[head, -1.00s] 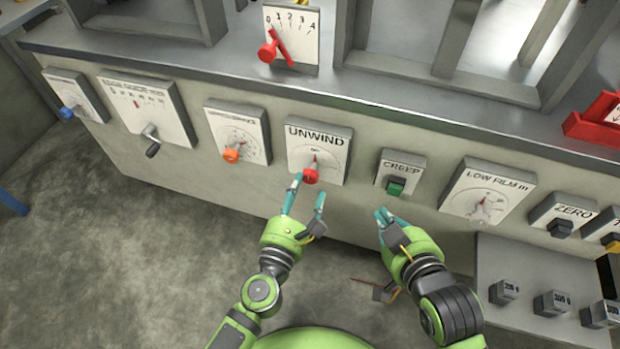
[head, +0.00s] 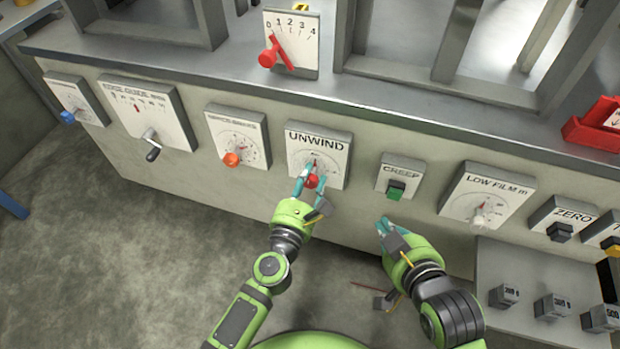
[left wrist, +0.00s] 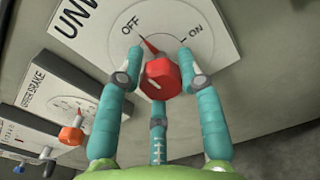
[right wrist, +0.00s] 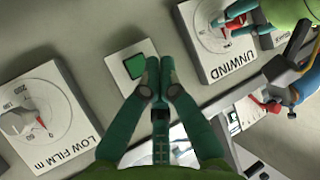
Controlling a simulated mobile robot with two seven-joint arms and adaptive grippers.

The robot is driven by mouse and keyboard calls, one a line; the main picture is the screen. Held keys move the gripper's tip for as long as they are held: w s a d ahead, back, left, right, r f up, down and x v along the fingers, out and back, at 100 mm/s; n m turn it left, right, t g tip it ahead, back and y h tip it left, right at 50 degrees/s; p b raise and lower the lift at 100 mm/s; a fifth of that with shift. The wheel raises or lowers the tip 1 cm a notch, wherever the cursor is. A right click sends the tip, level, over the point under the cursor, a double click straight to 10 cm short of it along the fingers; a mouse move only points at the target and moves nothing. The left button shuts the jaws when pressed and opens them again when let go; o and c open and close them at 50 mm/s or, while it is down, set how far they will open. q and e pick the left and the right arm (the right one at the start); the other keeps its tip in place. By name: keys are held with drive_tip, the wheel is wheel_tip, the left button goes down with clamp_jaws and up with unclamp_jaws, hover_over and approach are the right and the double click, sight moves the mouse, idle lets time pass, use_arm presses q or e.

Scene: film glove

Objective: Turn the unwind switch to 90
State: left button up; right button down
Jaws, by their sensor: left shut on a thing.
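The unwind switch is a red knob (head: 312,181) on a white UNWIND plate (head: 330,150) on the front of the machine. In the left wrist view the red knob (left wrist: 160,76) has a thin red pointer aimed at the OFF mark, with ON to the right. My left gripper (head: 311,178) is shut on the knob, with teal fingers (left wrist: 157,75) on both sides of it. My right gripper (head: 384,224) is shut and empty, below the CREEP plate; in the right wrist view its fingertips (right wrist: 160,72) touch each other.
The CREEP plate (head: 414,176) with a green button (head: 396,190) is right of the UNWIND plate. An orange knob (head: 231,159) is to its left. The LOW FILM dial (head: 500,190) is further right. Metal weights (head: 551,306) stand on a shelf at lower right.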

use_arm(q)
drive_tip(key=shift+d+r, duration=0.1)
drive_tip(key=shift+r, duration=0.1)
